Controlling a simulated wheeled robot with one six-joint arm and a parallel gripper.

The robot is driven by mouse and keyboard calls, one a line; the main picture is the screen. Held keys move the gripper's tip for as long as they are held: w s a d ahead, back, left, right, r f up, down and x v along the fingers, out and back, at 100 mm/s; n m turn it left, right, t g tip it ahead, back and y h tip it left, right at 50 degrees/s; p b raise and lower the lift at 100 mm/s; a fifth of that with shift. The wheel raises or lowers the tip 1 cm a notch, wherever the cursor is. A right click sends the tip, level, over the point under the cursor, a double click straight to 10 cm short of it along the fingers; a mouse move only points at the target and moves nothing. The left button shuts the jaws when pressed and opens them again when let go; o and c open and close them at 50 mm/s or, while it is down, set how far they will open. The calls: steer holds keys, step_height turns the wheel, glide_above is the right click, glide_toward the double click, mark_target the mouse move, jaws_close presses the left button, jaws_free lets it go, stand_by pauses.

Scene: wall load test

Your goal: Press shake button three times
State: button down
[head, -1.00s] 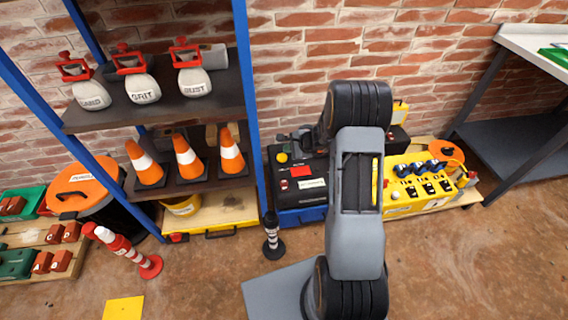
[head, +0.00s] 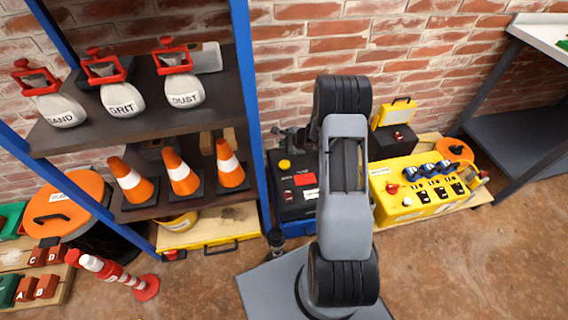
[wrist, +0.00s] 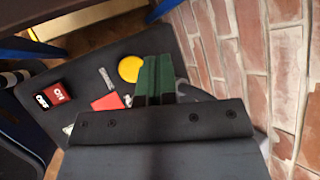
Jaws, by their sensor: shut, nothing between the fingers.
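A black control box (head: 292,195) on a blue base stands against the wall. It carries a round yellow button (head: 284,165) and a red square (head: 305,180). In the wrist view, the yellow button (wrist: 130,69), the red square (wrist: 107,102) and a red-and-black rocker switch (wrist: 57,95) show on the dark panel. I cannot read which control is the shake button. My gripper (wrist: 154,66) is shut and empty. Its green fingers appear over the panel, just right of the yellow button; I cannot tell their height. My arm hides the box's right part in the head view.
A yellow control box (head: 412,205) with several switches stands to the right, with a small yellow-lidded case (head: 393,125) behind it. A blue-post shelf (head: 195,120) with cones and bags stands left. Brick wall lies close behind.

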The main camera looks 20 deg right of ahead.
steer(key=shift+f, duration=0.15)
steer(key=b, duration=0.5)
glide_above(284, 165)
step_height(284, 165, down, 7)
steer(key=shift+w+d+f, duration=0.1)
steer(key=shift+w, duration=0.05)
steer(key=shift+f+b, duration=0.7)
steer(key=shift+b, duration=0.2)
stand_by(1.1)
steer(key=shift+f+b, duration=0.4)
steer(key=shift+b, duration=0.2)
steer(key=shift+f+b, duration=0.85)
steer(key=shift+b, duration=0.1)
stand_by(0.8)
steer(key=shift+r, duration=0.1)
steer(key=shift+r+p, duration=0.8)
steer(key=shift+r, duration=0.4)
steer(key=shift+r, duration=0.15)
